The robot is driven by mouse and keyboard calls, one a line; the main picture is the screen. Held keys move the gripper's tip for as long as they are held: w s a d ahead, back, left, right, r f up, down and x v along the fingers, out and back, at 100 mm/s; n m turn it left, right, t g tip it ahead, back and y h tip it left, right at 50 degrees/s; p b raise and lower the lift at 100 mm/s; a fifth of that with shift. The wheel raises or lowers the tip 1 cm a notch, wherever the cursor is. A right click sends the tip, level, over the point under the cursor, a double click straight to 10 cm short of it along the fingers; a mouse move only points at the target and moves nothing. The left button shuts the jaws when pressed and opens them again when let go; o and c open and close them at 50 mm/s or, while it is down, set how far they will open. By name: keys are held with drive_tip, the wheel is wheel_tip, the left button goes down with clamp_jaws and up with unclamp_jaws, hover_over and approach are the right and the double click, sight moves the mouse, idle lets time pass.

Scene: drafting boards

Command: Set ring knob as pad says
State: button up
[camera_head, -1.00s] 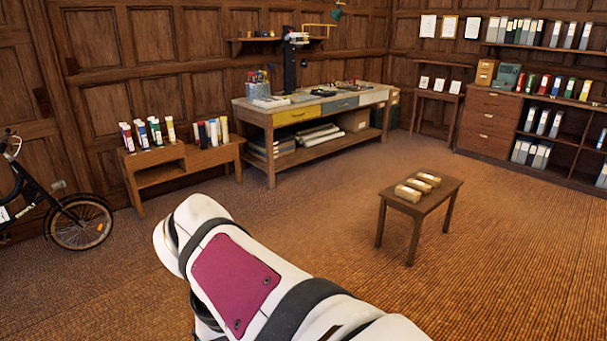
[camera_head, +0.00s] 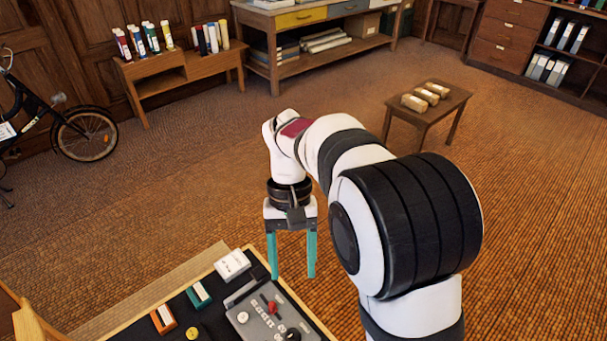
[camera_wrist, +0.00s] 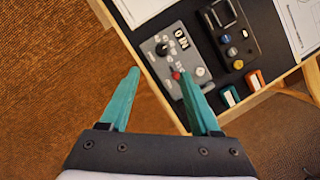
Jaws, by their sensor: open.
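A grey control panel (camera_head: 262,325) lies on the dark board at the bottom of the head view. It carries a red knob (camera_head: 272,307), a black knob (camera_head: 292,335) and a pale round knob (camera_head: 243,317). The wrist view shows the panel (camera_wrist: 190,55) too, with its black knob (camera_wrist: 161,49) and red knob (camera_wrist: 176,75). I cannot tell which one is the ring knob. A white pad-like block (camera_head: 232,264) lies at the board's far edge; its marks are too small to read. My gripper (camera_head: 293,274) is open and empty, pointing down beyond the panel, touching nothing.
A teal-and-white block (camera_head: 198,295) and an orange-and-white block (camera_head: 162,318) lie left of the panel. The wrist view shows a black device (camera_wrist: 230,35) with coloured buttons and a white sheet (camera_wrist: 300,25). A small table (camera_head: 440,108) stands farther back on open floor.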

sight(293, 333)
drive_tip(key=x, duration=1.6)
drive_tip(key=shift+w+a+f, duration=0.25)
drive_tip(key=shift+a+f, duration=0.1)
drive_tip(key=shift+a, duration=0.05)
clamp_jaws()
